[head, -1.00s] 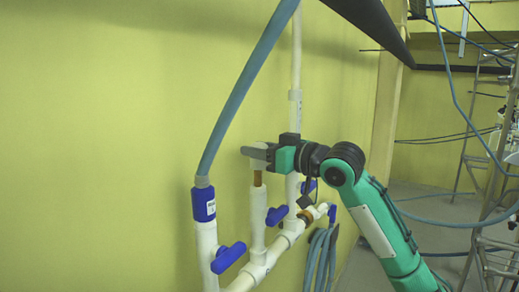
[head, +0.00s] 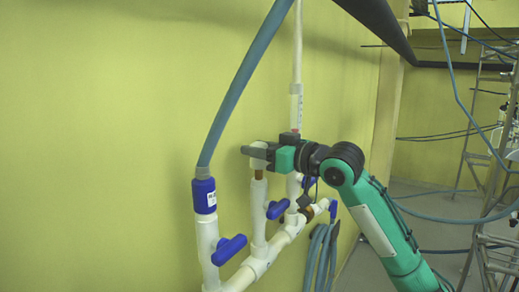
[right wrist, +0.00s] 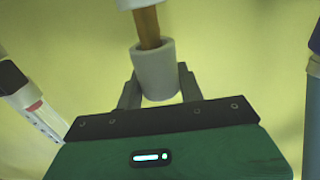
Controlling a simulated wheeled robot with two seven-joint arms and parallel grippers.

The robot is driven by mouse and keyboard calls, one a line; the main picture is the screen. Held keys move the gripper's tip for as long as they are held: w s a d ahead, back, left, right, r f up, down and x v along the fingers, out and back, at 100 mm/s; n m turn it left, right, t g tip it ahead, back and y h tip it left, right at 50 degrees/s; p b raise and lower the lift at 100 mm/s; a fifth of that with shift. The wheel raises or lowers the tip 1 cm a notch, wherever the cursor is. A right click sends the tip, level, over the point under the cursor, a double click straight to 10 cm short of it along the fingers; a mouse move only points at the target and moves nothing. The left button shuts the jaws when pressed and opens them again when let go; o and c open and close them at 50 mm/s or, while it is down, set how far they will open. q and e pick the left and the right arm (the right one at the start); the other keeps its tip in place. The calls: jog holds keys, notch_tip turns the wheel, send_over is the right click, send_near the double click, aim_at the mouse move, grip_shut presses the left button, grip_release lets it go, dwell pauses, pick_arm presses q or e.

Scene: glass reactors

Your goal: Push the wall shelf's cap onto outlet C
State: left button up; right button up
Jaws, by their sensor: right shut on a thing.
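My right gripper (head: 256,154) is shut on the white cap (head: 259,162) over the middle upright outlet (head: 258,208) of the white pipework. A short brown stub (head: 259,175) shows between cap and outlet. In the right wrist view the cap (right wrist: 154,70) sits between the fingers, and the brown stub (right wrist: 148,27) runs into its open end from the white pipe (right wrist: 135,3). How far the stub reaches inside is hidden. I cannot read a letter on the outlet. My left gripper is not in view.
The left outlet carries a blue fitting (head: 204,196) and a blue-grey hose (head: 245,80). Blue valve handles (head: 229,249) stick out from the pipes. A coiled hose (head: 321,258) hangs at the right of the pipework. A ladder (head: 476,180) stands farther right.

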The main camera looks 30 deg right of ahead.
aim_at(260, 161)
jog(key=shift+f+b, duration=0.95)
jog(key=shift+f, duration=0.45)
dwell(0.4)
jog(key=o, duration=1.1)
jog(key=shift+s+f, duration=0.1)
jog(key=shift+s+d+f+b, duration=0.1)
jog(key=shift+s+d+b, duration=0.05)
jog(key=shift+s+b, duration=0.2)
jog(key=shift+b+v, duration=3.6)
jog(key=shift+v, duration=2.8)
